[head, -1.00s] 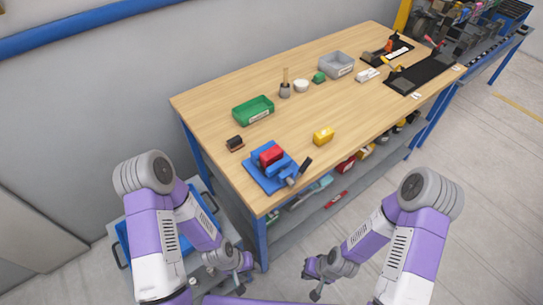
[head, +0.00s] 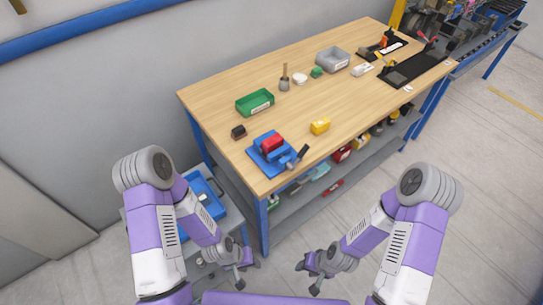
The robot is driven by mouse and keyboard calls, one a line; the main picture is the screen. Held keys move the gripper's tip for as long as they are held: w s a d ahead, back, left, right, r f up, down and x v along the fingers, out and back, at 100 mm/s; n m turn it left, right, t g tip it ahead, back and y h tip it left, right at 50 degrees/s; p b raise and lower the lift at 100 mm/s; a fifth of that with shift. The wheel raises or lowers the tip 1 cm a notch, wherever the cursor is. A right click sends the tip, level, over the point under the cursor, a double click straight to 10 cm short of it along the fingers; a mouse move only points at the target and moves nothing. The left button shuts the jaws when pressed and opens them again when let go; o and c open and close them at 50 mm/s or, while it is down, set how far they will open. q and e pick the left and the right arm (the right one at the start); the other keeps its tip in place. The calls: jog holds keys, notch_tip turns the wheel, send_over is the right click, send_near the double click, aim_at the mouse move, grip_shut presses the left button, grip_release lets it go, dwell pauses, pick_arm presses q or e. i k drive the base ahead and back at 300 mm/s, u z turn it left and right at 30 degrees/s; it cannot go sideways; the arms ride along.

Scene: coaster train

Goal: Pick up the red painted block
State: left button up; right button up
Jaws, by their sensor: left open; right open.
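The red painted block (head: 272,143) sits in a blue vise-like fixture (head: 266,160) at the near left corner of the workbench. The fixture has a dark handle pointing right. My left gripper (head: 240,277) is low in front of the bench, below and apart from the block, and is open and empty. My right gripper (head: 307,277) is also low, to the right of the left one, open and empty, off the bench.
The wooden workbench (head: 225,145) also carries a yellow block (head: 320,126), a green bin (head: 254,102), a small dark brush-like item (head: 238,132), a grey bin (head: 332,60) and black trays (head: 416,70). A blue tray (head: 203,196) stands on a lower cart at left. Floor right is clear.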

aim_at(269, 145)
jog(key=k, duration=0.25)
jog(key=u, duration=1.3)
jog(key=i, duration=0.55)
jog(key=z, duration=0.1)
